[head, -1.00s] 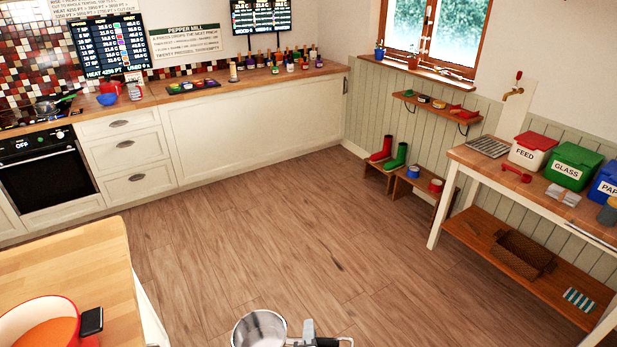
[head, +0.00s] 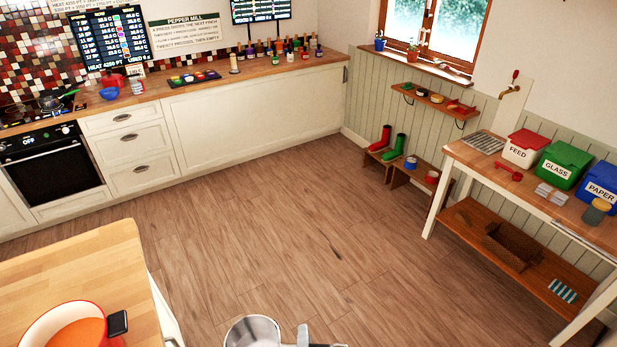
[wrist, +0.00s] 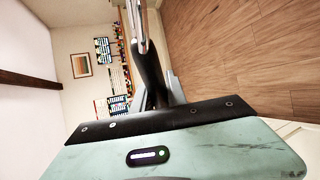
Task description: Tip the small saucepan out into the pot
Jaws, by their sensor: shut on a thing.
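The small saucepan (head: 252,333) is a steel pan at the bottom middle of the head view, cut off by the frame edge. It appears held over the floor, right of the island. Its contents cannot be made out. My gripper (head: 303,340) is shut on its handle, mostly cut off in the head view. The pot (head: 32,336) is red-orange with a pale inside and orange contents. It stands on the island at lower left, apart from the saucepan.
Open floor (head: 260,230) lies between island, back counter and right-hand bench (head: 470,160). Another pan (head: 50,103) sits on the stove.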

